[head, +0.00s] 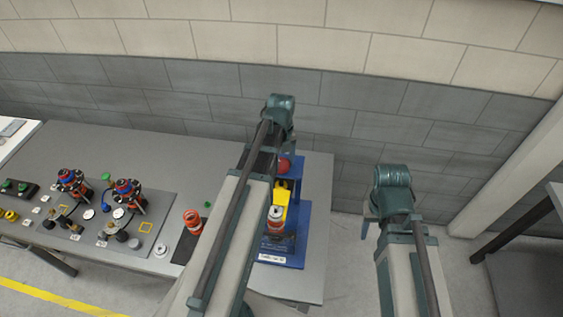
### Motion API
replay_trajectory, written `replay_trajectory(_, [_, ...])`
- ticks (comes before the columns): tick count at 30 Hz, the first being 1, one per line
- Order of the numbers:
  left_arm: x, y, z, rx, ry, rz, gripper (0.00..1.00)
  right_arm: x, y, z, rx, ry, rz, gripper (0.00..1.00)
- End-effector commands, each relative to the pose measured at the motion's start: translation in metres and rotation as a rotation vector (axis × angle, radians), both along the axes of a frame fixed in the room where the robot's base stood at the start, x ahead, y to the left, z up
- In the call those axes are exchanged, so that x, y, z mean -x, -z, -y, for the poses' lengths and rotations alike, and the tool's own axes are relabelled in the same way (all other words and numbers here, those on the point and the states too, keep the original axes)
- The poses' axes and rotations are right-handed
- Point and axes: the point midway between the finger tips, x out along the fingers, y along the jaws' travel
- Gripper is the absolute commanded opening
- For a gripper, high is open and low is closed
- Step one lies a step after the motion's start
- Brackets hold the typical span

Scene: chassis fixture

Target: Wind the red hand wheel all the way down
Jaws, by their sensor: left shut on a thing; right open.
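The red hand wheel (286,165) is at the top of a blue press-like fixture (304,225) on the right part of the table. Only its right side shows; my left arm covers the rest. My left gripper (272,164) is at the wheel and shut on it, its fingertips mostly hidden by the arm. Below the wheel the fixture has a yellow part (281,192), with an orange-red and white cylinder (276,218) under it. My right gripper (369,219) is open and empty, apart from the fixture, past the table's right edge.
A red-orange cylinder (193,221) and a white ring (162,250) stand left of my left arm. A grey board (78,243) with knobs and two blue-red assemblies lies further left. A brick wall (330,95) stands behind the table.

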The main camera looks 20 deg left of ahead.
Motion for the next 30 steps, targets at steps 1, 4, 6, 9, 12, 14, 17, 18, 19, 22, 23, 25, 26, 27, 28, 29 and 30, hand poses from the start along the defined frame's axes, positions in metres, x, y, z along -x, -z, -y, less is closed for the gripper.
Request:
replay_trajectory(1, [-0.0003,-0.0001,-0.0001,-0.001,0.036,0.001,0.1,0.0,-0.0001,0.0,0.0,0.0,0.0,0.5])
replay_trajectory(4, [-0.0003,-0.0001,-0.0001,-0.001,0.08,0.001,0.1,0.0,-0.0001,0.0,0.0,0.0,0.0,0.5])
replay_trajectory(6, [-0.0003,-0.0001,-0.0001,-0.001,0.088,0.001,0.1,0.0,-0.0001,0.0,0.0,0.0,0.0,0.5])
replay_trajectory(9, [-0.0003,0.0,-0.0001,-0.001,0.086,0.001,0.1,0.0,0.0,0.0,0.0,0.0,0.0,0.5])
replay_trajectory(12, [-0.0003,0.0,-0.0001,-0.001,0.095,0.001,0.1,0.0,0.0,0.0,0.0,0.0,0.0,0.5])
replay_trajectory(14, [-0.0003,0.0,-0.0001,-0.001,0.136,0.001,0.1,0.0,0.0,0.0,0.0,0.0,0.0,0.5])
replay_trajectory(17, [-0.0003,0.0,-0.0001,-0.001,0.245,0.001,0.1,0.0,0.0,0.0,0.0,0.0,0.0,0.5])
replay_trajectory(18, [-0.0003,0.0,-0.0001,-0.001,0.286,0.001,0.1,0.0,0.0,0.0,0.0,0.0,0.0,0.5])
replay_trajectory(19, [-0.0003,0.0,-0.0001,-0.001,0.313,0.001,0.1,0.0,0.0,0.0,0.0,0.0,0.0,0.5])
replay_trajectory(22, [-0.0003,0.0,-0.0001,-0.001,0.372,0.001,0.1,0.0,0.0,0.0,0.0,0.0,0.0,0.5])
replay_trajectory(23, [-0.0002,0.0,-0.0001,-0.001,0.381,0.001,0.1,0.0,0.0,0.0,0.0,0.0,0.0,0.5])
replay_trajectory(25, [-0.0002,0.0,-0.0001,-0.001,0.387,0.001,0.1,0.0,0.0,0.0,0.0,0.0,0.0,0.5])
replay_trajectory(26, [-0.0002,0.0,-0.0001,-0.001,0.386,0.001,0.1,0.0,0.0,0.0,0.0,0.0,0.0,0.5])
replay_trajectory(27, [-0.0002,0.0,-0.0001,-0.001,0.386,0.001,0.1,0.0,0.0,0.0,0.0,0.0,0.0,0.5])
replay_trajectory(28, [-0.0002,0.0,-0.0001,-0.001,0.385,0.001,0.1,0.0,0.0,0.0,0.0,0.0,0.0,0.5])
replay_trajectory(29, [-0.0002,0.0,-0.0001,-0.001,0.385,0.001,0.1,0.0,0.0,0.0,0.0,0.0,0.0,0.5])
replay_trajectory(30, [-0.0002,0.0,-0.0001,-0.001,0.385,0.001,0.79,0.0,0.0,0.0,0.0,0.0,0.0,0.5])
